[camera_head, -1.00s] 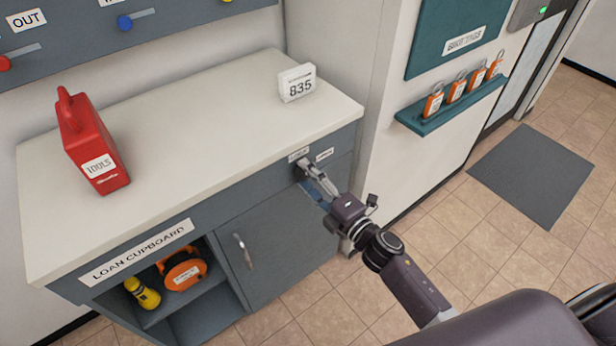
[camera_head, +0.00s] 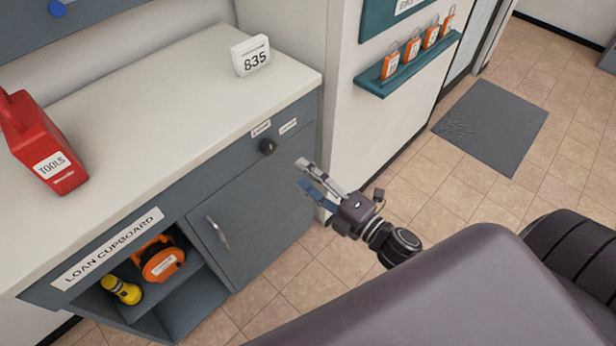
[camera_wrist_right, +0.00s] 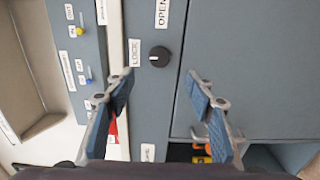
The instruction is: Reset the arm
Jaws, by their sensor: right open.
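My right gripper (camera_head: 304,174) is open and empty, in front of the grey loan cupboard (camera_head: 190,188) and apart from it. A round black knob (camera_head: 268,146) sits on the cupboard front under the counter edge, with small labels beside it. In the right wrist view the knob (camera_wrist_right: 159,56) shows ahead, beyond the two blue-padded fingers, with labels reading LOCK and OPEN near it. The cupboard door (camera_head: 245,215) looks shut. My left gripper is in neither view.
A red TOOLS box (camera_head: 40,140) and a white 835 sign (camera_head: 250,55) stand on the counter (camera_head: 150,100). An orange reel (camera_head: 160,259) and a yellow torch (camera_head: 122,290) lie in the open shelf. A teal shelf (camera_head: 410,66) holds several orange padlocks.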

